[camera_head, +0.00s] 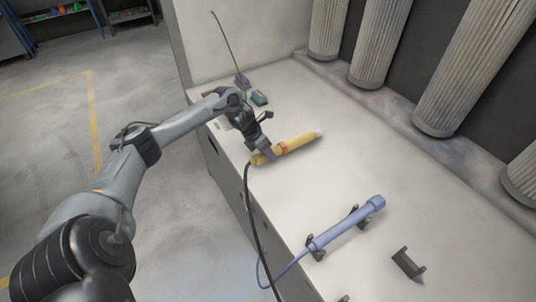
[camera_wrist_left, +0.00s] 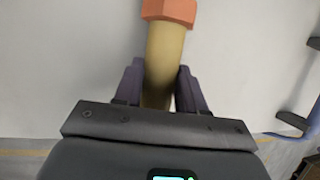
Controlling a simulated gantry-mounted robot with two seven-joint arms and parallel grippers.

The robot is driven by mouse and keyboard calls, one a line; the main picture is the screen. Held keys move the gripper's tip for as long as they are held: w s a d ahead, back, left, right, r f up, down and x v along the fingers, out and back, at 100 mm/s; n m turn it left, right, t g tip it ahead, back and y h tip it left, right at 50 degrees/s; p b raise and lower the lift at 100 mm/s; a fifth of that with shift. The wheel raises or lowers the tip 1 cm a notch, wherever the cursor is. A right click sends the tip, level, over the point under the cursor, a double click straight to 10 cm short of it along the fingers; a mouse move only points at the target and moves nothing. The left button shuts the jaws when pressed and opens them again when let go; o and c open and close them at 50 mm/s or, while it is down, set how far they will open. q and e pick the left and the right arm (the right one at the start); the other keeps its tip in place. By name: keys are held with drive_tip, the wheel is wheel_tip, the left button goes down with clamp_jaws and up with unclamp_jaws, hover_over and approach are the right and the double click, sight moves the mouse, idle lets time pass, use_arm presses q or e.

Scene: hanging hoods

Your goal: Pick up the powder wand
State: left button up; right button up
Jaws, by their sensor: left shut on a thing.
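My left gripper (camera_head: 267,151) is shut on the wand's rear part, behind the collar. In the left wrist view the yellow handle (camera_wrist_left: 163,65) lies between my two dark fingers (camera_wrist_left: 160,88). I cannot tell whether the wand touches the bench. A blue wand (camera_head: 345,224) with a blue hose rests on dark brackets nearer the camera. My right gripper is not in view.
The white bench top (camera_head: 380,160) is clear between the wands and the tall pleated filters (camera_head: 380,40) at the back. An empty dark bracket (camera_head: 408,264) stands to the right of the blue wand. A small green object (camera_head: 259,98) lies beyond my left gripper.

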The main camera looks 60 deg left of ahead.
use_arm(q)
drive_tip(key=r, duration=0.2)
drive_tip(key=shift+w+d+r, duration=0.2)
drive_tip(key=shift+w+r, duration=0.05)
drive_tip(key=shift+r, duration=0.15)
drive_tip(key=w+d+r+p, duration=0.1)
drive_tip(key=w+d+r, duration=0.4)
drive_tip(key=w+d, duration=0.1)
drive_tip(key=shift+w+d+r+p, duration=0.15)
drive_tip(key=shift+d+r+p, duration=0.2)
drive_tip(key=shift+d, duration=0.35)
drive_tip(key=shift+w+d+r, duration=0.35)
drive_tip(key=shift+d+r, duration=0.05)
drive_tip(key=shift+r, duration=0.05)
drive_tip(key=shift+w+d+r+p, duration=0.1)
drive_tip(key=shift+r+p, duration=2.25)
drive_tip(key=shift+r, duration=0.05)
drive_tip(key=shift+h, duration=0.3)
